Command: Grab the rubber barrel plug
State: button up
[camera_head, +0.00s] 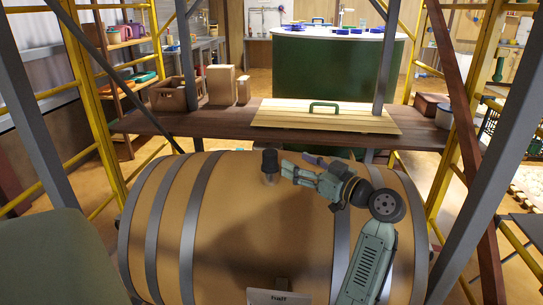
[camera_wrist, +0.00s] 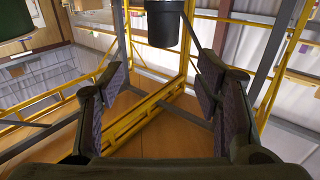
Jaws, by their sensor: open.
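The rubber barrel plug (camera_head: 269,160) is a dark, upright cylinder with a paler lower part, standing on top of the large wooden barrel (camera_head: 235,225) in the head view. In the wrist view the plug (camera_wrist: 165,24) is at the top centre, cut off by the frame edge. My gripper (camera_head: 293,171) is just right of the plug in the head view, its fingers pointing left toward it. In the wrist view my gripper (camera_wrist: 158,90) is open with its dark pads wide apart and nothing between them. I cannot tell the exact gap to the plug.
Behind the barrel is a wooden plank shelf (camera_head: 160,122) with cardboard boxes (camera_head: 221,85), a slatted lid with a green handle (camera_head: 325,116) and a metal pot (camera_head: 445,115). Yellow and grey frame posts (camera_head: 92,95) stand on both sides. A green chair back (camera_head: 55,255) is at the front left.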

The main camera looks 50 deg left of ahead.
aim_at(276, 156)
jog(key=a+p, duration=0.1)
jog(key=a, duration=0.2)
jog(key=a+p, duration=0.2)
jog(key=a, duration=0.1)
jog(key=s+a+p, duration=0.1)
jog(key=a, duration=0.3)
jog(key=shift+f, duration=0.3)
jog(key=shift+a+f, duration=0.15)
jog(key=shift+a, duration=0.1)
jog(key=shift+c, duration=0.3)
jog(key=c, duration=1.2)
